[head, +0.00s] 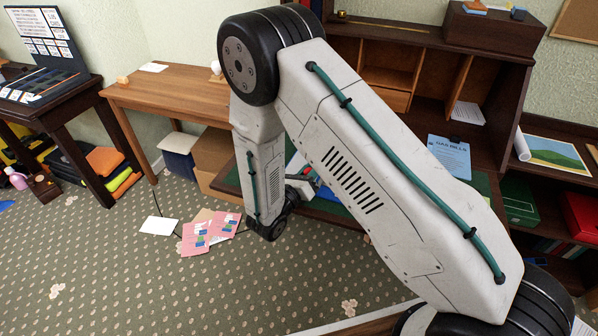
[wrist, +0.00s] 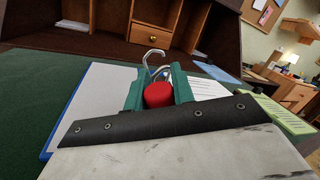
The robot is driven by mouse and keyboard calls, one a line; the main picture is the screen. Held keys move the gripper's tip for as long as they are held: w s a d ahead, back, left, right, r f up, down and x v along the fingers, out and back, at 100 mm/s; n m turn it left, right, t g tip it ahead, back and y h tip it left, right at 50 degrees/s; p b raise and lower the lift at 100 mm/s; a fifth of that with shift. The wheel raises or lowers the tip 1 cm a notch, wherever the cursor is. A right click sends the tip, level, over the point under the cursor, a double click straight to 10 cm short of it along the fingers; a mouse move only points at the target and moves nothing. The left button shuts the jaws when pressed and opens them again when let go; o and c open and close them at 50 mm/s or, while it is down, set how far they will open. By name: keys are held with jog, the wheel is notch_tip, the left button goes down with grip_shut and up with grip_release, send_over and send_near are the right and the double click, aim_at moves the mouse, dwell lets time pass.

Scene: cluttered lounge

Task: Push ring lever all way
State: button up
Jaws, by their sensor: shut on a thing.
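In the wrist view, a red knob-like piece (wrist: 158,95) sits between the two teal fingers of my gripper (wrist: 158,82). The fingers are shut on it. It looks like the red tip of the ring lever; the rest of the lever is hidden. Curved metal rings (wrist: 152,62) stand up just beyond the fingertips, and one looks parted at the top. White sheets (wrist: 90,92) with a blue edge lie under and beside the gripper. In the head view my gripper (head: 306,181) is small and partly hidden behind my arm, with a bit of red at it.
The sheets lie on a green desk surface (wrist: 30,85). A wooden hutch with a small drawer (wrist: 151,36) stands behind. A yellow-green printed sheet (wrist: 285,115) lies at right. In the head view, pink papers (head: 197,236) lie on the patterned carpet.

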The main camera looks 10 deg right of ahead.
dwell(0.4)
jog(key=o, duration=1)
jog(key=shift+v, duration=3.85)
